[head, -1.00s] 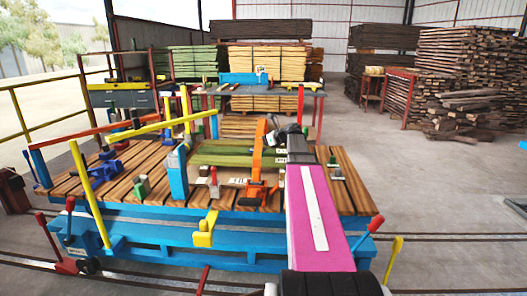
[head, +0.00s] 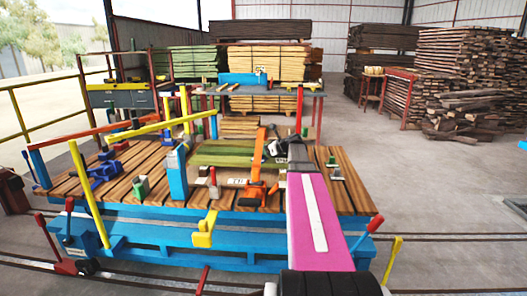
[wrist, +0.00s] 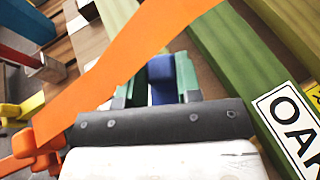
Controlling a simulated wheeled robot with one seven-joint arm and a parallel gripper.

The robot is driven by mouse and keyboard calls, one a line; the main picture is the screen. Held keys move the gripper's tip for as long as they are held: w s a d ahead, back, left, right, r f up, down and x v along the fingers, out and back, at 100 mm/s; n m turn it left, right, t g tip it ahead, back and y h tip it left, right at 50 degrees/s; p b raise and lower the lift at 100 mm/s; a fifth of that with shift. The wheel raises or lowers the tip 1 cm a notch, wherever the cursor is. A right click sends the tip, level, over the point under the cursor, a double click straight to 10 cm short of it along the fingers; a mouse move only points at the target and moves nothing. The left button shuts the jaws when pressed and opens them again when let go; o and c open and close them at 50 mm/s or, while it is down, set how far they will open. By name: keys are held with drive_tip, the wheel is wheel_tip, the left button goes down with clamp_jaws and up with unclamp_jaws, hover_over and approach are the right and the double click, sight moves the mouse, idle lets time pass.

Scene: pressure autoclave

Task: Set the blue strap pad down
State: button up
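The blue strap pad (wrist: 161,80) is a small blue block between the fingers of my gripper (wrist: 160,92) in the wrist view. The fingers, with green faces, press on its two sides, so my gripper is shut on it. In the head view my gripper (head: 272,150) is over the slatted blue bench, beside the orange upright (head: 257,155); the pad is too small to make out there. An orange bar (wrist: 125,65) crosses the wrist view, close to the pad and partly in front of what lies beyond. I cannot tell whether the pad touches anything below.
Green timbers lie on the bench (head: 235,153); one (wrist: 255,75) with an "OAK" label (wrist: 290,122) is right of my gripper in the wrist view. A blue post (head: 177,175) and a yellow bar (head: 160,127) stand left. Bare slats (head: 350,190) lie at the right.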

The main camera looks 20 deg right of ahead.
drive_tip(key=o, duration=0.4)
drive_tip(key=shift+c, duration=0.2)
drive_tip(key=shift+r, duration=0.15)
drive_tip(key=v, duration=1.2)
